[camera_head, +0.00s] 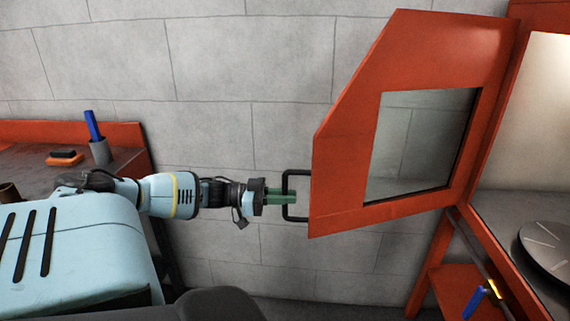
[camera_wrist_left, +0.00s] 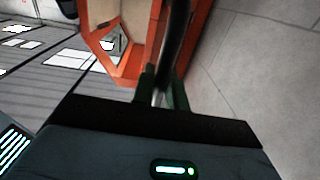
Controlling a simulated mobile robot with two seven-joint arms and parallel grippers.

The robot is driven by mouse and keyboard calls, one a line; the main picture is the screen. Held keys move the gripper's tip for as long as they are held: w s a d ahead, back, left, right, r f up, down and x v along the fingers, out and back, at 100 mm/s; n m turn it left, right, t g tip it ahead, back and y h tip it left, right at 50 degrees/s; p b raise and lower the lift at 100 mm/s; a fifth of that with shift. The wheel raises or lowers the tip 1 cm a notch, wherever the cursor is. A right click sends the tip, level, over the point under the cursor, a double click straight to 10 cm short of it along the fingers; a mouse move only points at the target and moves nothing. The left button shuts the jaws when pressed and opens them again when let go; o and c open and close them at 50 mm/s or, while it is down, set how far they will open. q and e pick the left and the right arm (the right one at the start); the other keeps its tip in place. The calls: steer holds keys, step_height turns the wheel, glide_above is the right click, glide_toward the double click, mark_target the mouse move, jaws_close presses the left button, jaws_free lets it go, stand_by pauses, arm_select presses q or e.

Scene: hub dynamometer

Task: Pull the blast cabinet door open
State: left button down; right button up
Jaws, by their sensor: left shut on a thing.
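The orange blast cabinet door (camera_head: 345,165) with its glass window stands swung out from the cabinet (camera_head: 503,110), clearly open. Its black bar handle (camera_head: 298,171) is on the door's left edge. My left gripper (camera_head: 290,196) has its green fingers shut on the handle. In the left wrist view the handle (camera_wrist_left: 178,45) runs up from between the green fingers (camera_wrist_left: 162,90), with the orange door (camera_wrist_left: 195,40) behind it. My right gripper is not in view.
Inside the cabinet is a dark round disc (camera_head: 548,250). A blue-handled tool (camera_head: 474,302) hangs at the lower right. A grey block wall (camera_head: 240,60) stands behind.

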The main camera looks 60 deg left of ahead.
arm_select(q)
steer(key=c, duration=1.5)
jaws_free()
steer(key=shift+s, duration=0.1)
steer(key=p+v, duration=0.2)
steer(key=v, duration=0.5)
steer(key=shift+s+a+p, duration=0.25)
steer(key=shift+p, duration=0.1)
